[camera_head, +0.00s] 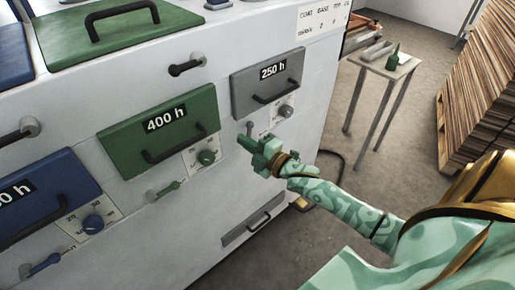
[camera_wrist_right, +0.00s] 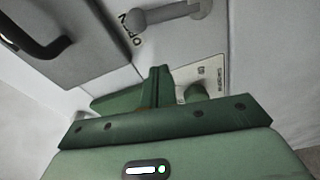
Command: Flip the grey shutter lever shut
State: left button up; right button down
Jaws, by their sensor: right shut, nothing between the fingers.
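The grey shutter lever (camera_head: 249,127) sits low on the white machine front, beneath the grey 250 h panel (camera_head: 268,84). My right gripper partly covers it in the head view. In the right wrist view the lever (camera_wrist_right: 168,14) lies nearly along the top edge, with the word OPEN at its left end. My right gripper (camera_head: 243,143) is shut and empty, close to the machine front just below the lever. In the wrist view its fingertips (camera_wrist_right: 157,74) are below the lever, with a visible gap. My left gripper is not in view.
A grey dial (camera_head: 286,111) is right of the lever. The green 400 h panel (camera_head: 160,130), its green lever (camera_head: 167,189) and green dial (camera_head: 207,157) are to the left. A small table (camera_head: 385,68) and stacked boards (camera_head: 480,90) stand at right, with open floor between.

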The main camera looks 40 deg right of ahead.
aim_at(239, 126)
jog(key=x, duration=0.3)
jog(key=shift+w+a+b, duration=0.1)
jog(key=shift+w+b, duration=0.2)
jog(key=shift+w, duration=0.05)
jog(key=d, duration=0.2)
jog(key=shift+s+d+f, duration=0.3)
jog(key=shift+d+f, duration=0.05)
jog(key=shift+s+d, duration=0.1)
jog(key=shift+d, duration=0.5)
jog(key=shift+d, duration=0.1)
